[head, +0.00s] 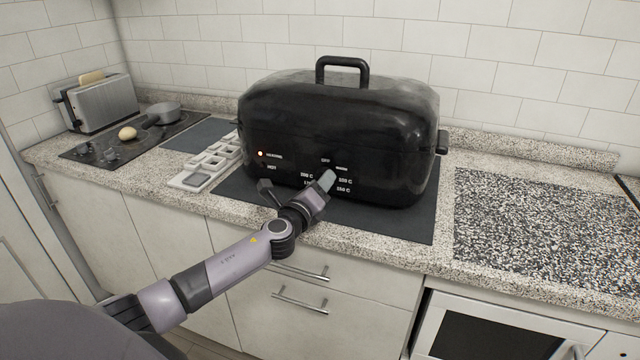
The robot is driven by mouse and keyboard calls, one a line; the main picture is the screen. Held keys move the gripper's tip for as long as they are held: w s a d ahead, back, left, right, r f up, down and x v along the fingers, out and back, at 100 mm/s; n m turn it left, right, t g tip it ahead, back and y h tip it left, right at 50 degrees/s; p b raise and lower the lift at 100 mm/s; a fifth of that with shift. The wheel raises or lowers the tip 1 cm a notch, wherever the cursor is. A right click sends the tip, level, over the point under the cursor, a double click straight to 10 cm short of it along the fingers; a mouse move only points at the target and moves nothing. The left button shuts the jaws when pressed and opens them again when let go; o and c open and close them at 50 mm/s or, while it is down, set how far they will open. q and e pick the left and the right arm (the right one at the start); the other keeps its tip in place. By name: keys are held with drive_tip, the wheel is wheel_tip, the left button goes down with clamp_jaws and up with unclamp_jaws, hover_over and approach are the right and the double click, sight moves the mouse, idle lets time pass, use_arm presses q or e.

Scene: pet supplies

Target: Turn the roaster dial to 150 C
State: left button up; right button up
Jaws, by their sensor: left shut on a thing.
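A large black roaster (300,125) with a top handle stands on a dark mat (415,225) on the counter. Its front has white labels around a dial spot: OFF at the top, WARM and temperature marks at the right, and more at the left. The small print is hard to read. A red light glows beside the left label. My left gripper (326,180) reaches up from the lower left and is shut on the dial at the roaster's front. The gripper hides most of the dial, so its pointer setting cannot be read. My right gripper is out of view.
A toaster (100,103) with bread stands at the far left, behind a dark hob (95,152) with a small pan (163,113) and a round tan item (127,133). A white compartment tray (190,181) lies left of the roaster. The counter right of it is clear.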

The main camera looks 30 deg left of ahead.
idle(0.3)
use_arm(q)
drive_tip(key=o, duration=1.1)
drive_tip(key=shift+c, duration=0.2)
drive_tip(key=shift+s+d+f, duration=0.1)
drive_tip(key=shift+s+d, duration=0.1)
drive_tip(key=shift+s, duration=1)
drive_tip(key=shift+s+d, duration=0.15)
drive_tip(key=shift+s, duration=1)
drive_tip(key=shift+s+d+f, duration=0.1)
drive_tip(key=shift+s+d, duration=0.1)
drive_tip(key=shift+s, duration=1)
